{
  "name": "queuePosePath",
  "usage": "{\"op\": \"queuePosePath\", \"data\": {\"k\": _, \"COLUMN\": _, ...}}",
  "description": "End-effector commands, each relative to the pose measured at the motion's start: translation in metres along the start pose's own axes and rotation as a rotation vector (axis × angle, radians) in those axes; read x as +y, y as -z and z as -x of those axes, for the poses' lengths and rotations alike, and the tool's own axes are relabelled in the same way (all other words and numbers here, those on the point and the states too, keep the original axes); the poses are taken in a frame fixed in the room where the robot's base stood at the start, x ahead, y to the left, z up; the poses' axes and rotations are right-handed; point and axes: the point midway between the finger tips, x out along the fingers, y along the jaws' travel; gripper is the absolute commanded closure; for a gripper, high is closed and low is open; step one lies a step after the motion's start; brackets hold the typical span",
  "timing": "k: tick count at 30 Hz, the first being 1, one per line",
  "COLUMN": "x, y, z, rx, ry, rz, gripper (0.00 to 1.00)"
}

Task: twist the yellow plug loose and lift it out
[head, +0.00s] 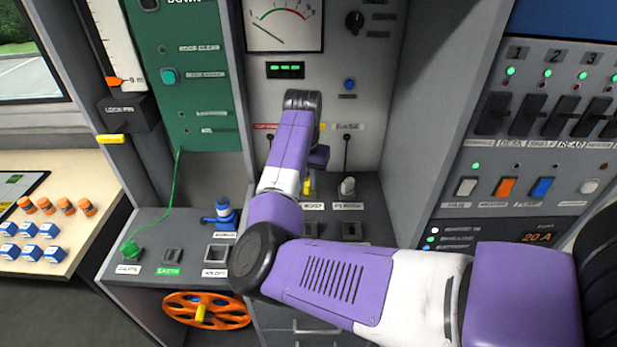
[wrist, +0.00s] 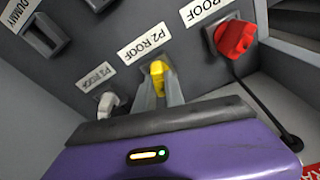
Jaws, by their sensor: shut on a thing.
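The yellow plug (wrist: 157,69) sits at the panel beside a label that reads like P2 ROOF in the wrist view. My gripper (wrist: 159,84) is shut on it, with one grey finger on each side. The plug's lower end and its socket are mostly hidden, so I cannot tell how deep it sits. In the head view, a bit of the yellow plug (head: 308,187) shows below my wrist, and my arm hides the area to its left.
A white plug (wrist: 108,103) stands close on one side of my gripper, and a red plug (wrist: 236,38) with a black cable on the other. In the head view, the white plug (head: 347,187) has a cable. A blue valve-like part (head: 223,215) stands left of my arm.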

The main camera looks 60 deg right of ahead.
Motion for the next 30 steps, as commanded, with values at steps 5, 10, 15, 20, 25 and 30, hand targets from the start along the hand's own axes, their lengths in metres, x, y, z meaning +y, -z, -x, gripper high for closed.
{"op": "queuePosePath", "data": {"k": 5, "x": 0.0009, "y": 0.0005, "z": 0.0020, "rx": 0.000, "ry": 0.008, "rz": 0.065, "gripper": 1.00}}
{"op": "queuePosePath", "data": {"k": 10, "x": 0.0013, "y": 0.0006, "z": 0.0018, "rx": 0.000, "ry": 0.017, "rz": 0.127, "gripper": 1.00}}
{"op": "queuePosePath", "data": {"k": 15, "x": 0.0010, "y": 0.0004, "z": 0.0011, "rx": 0.000, "ry": 0.025, "rz": 0.181, "gripper": 1.00}}
{"op": "queuePosePath", "data": {"k": 20, "x": 0.0006, "y": 0.0000, "z": -0.0002, "rx": 0.000, "ry": 0.029, "rz": 0.199, "gripper": 1.00}}
{"op": "queuePosePath", "data": {"k": 25, "x": 0.0005, "y": 0.0000, "z": -0.0004, "rx": 0.000, "ry": 0.029, "rz": 0.198, "gripper": 1.00}}
{"op": "queuePosePath", "data": {"k": 30, "x": 0.0006, "y": 0.0003, "z": 0.0010, "rx": 0.000, "ry": 0.031, "rz": 0.216, "gripper": 1.00}}
